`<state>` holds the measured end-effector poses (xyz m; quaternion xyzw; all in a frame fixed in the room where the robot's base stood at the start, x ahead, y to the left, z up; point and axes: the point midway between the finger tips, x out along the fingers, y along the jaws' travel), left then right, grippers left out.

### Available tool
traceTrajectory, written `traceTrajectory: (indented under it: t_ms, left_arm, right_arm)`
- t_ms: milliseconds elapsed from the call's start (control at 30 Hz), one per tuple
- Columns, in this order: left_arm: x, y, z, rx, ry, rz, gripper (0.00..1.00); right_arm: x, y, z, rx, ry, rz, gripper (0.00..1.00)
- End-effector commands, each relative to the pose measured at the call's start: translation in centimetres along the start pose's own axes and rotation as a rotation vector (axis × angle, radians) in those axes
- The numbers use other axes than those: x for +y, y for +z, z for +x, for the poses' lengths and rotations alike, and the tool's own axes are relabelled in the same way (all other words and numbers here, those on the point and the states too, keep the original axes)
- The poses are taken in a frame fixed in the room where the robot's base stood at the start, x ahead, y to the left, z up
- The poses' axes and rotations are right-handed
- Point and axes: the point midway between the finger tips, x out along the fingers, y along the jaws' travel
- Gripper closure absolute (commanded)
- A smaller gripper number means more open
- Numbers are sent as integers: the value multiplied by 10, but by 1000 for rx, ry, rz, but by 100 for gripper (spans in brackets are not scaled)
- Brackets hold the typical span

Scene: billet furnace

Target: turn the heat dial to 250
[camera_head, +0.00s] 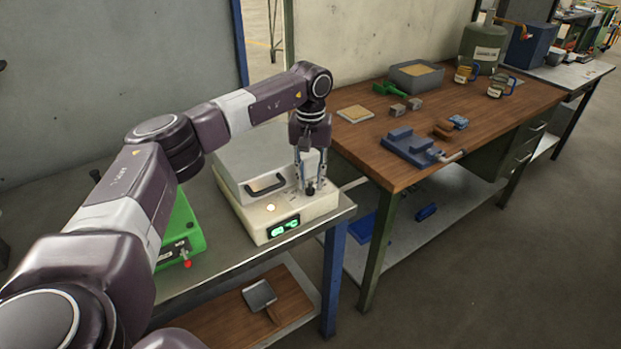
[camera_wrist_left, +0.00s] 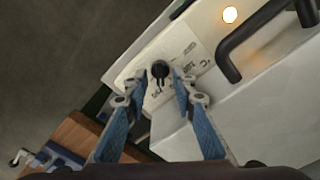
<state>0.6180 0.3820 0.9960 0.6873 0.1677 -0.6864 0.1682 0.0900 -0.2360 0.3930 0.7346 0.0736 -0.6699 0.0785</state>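The billet furnace (camera_head: 262,222) is a cream box with a grey lid and a black handle (camera_head: 265,184), on the metal bench. A green lit display (camera_head: 284,227) is on its front; its digits are too small to read. The black heat dial (camera_head: 310,188) is on its top right; it also shows in the left wrist view (camera_wrist_left: 160,70) with printed markings around it. My left gripper (camera_head: 310,182) points down over the dial. Its blue fingers (camera_wrist_left: 168,78) are apart on either side of the dial, without clear contact. My right gripper is not in view.
A green device (camera_head: 180,235) with a red knob stands left of the furnace. A wooden bench (camera_head: 440,120) at the right holds a blue vise (camera_head: 410,147), a sand tray (camera_head: 416,75) and mugs. A round light (camera_wrist_left: 230,15) glows on the furnace.

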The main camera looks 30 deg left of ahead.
Motion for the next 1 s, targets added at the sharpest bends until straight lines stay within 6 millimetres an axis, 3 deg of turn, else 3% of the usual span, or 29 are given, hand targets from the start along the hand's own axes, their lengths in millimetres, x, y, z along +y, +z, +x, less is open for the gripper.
traceTrajectory:
  t_ms: [267,700,1000]
  left_arm:
    - [0,-1,-12,2,1,0,75]
    - [1,0,-98,2,1,-1,75]
    - [0,0,-120,0,0,0,75]
  right_arm:
    - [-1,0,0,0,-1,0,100]
    - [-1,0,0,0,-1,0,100]
    - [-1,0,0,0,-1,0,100]
